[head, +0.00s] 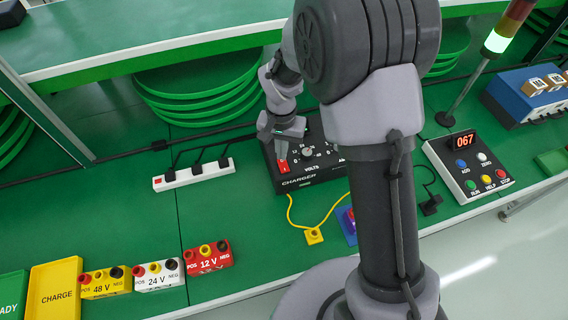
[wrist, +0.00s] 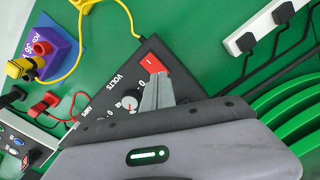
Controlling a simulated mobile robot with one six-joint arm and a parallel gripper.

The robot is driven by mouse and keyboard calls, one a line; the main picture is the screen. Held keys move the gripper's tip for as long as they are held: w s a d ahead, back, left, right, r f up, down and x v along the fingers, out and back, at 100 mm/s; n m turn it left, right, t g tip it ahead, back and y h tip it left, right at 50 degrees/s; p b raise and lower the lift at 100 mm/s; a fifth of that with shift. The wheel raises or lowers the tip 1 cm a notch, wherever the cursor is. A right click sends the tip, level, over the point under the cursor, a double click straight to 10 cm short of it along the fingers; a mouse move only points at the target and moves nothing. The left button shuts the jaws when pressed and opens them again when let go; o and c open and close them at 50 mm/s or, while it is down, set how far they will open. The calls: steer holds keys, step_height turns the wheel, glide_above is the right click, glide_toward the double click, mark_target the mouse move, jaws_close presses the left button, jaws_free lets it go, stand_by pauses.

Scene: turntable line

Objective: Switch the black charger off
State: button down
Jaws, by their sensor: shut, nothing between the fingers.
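The black charger (head: 318,178) stands on the green bench, with a VOLTS dial (head: 307,152) on its top face. Its red rocker switch (head: 283,168) sits at the near left corner of that face. In the wrist view the charger (wrist: 108,88) is partly hidden by my gripper, and the red switch (wrist: 152,63) shows just beyond the fingertips. My gripper (head: 282,153) is shut and empty, pointing down at the switch. In the wrist view the closed fingertips (wrist: 159,77) are right beside or touching the switch; I cannot tell which.
A white power strip (head: 194,174) with plugs lies left of the charger. A yellow cable ends at a yellow connector (head: 313,236) in front. Battery blocks (head: 208,258) stand at the front left. A control box (head: 468,168) reading 067 stands right.

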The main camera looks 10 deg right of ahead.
steer(key=shift+f+b, duration=0.75)
steer(key=shift+f, duration=0.15)
stand_by(0.6)
steer(key=shift+r, duration=0.1)
step_height(320, 180, up, 7)
steer(key=p, duration=0.5)
step_height(320, 180, up, 6)
steer(key=t, duration=0.1)
glide_above(288, 165)
steer(key=s+d+r+t+y+b, duration=0.1)
steer(key=s+d+r+t+b, duration=0.15)
steer(key=s+r, duration=0.55)
steer(key=s+d+r+t+y+b, duration=0.1)
steer(key=s+r, duration=0.3)
steer(key=s, duration=0.8)
steer(key=shift+d+m+t, duration=0.3)
steer(key=shift+t, duration=0.35)
